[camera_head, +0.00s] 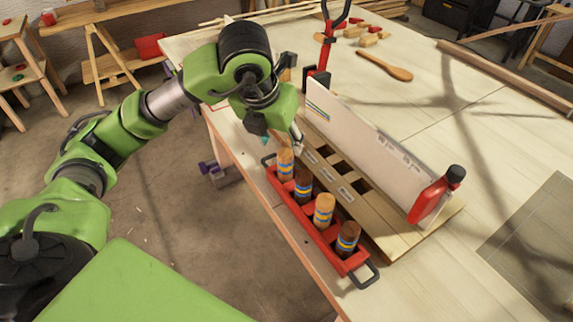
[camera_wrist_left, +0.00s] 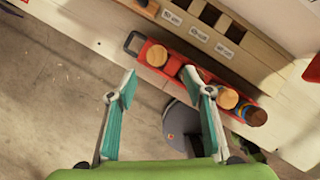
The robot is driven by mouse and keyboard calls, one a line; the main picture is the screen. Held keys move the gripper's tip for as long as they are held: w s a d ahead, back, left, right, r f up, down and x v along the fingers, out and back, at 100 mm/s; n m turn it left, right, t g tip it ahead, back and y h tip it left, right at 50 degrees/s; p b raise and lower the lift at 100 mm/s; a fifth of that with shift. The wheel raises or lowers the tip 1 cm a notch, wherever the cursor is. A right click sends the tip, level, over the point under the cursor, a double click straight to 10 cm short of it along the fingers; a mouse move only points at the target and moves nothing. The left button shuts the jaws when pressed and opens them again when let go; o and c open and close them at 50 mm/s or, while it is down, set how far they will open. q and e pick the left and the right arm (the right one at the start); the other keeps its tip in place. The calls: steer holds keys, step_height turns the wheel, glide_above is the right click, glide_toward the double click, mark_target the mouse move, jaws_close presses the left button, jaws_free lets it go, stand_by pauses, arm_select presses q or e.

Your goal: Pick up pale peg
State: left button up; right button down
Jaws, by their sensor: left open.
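A red tray (camera_head: 315,232) at the table's near edge holds several upright pegs with blue and yellow bands. Two are light: a pale peg (camera_head: 324,210), third from the far end, and a tan peg (camera_head: 285,162) at the far end. Dark pegs (camera_head: 303,185) (camera_head: 347,238) stand beside them. In the left wrist view the pale peg (camera_wrist_left: 228,98) is right of the fingers and the tan peg (camera_wrist_left: 157,55) lies beyond the gap. My left gripper (camera_head: 281,138) is open and empty, near the tray's far end; it also shows in the wrist view (camera_wrist_left: 160,88). My right gripper is out of view.
A wooden board with square slots and labels (camera_head: 325,172) lies behind the tray. A tall pale panel (camera_head: 370,150), with red clamps (camera_head: 430,200) at its ends, stands beyond it. A wooden spoon-shaped piece (camera_head: 385,67) lies farther back. The table's right side is mostly clear.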

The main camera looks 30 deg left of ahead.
mark_target(285, 162)
arm_select(q)
steer(key=p+x, duration=0.1)
steer(key=x, duration=0.5)
steer(key=shift+f, duration=0.2)
steer(key=p+x, duration=0.1)
steer(key=x, duration=0.1)
steer(key=p+x, duration=0.1)
steer(key=x, duration=0.1)
steer(key=shift+s+a+f, duration=0.1)
steer(key=shift+s+a, duration=0.05)
steer(key=shift+a, duration=0.1)
steer(key=shift+w+f, duration=0.25)
steer(key=shift+f, duration=0.3)
steer(key=c, duration=1.2)
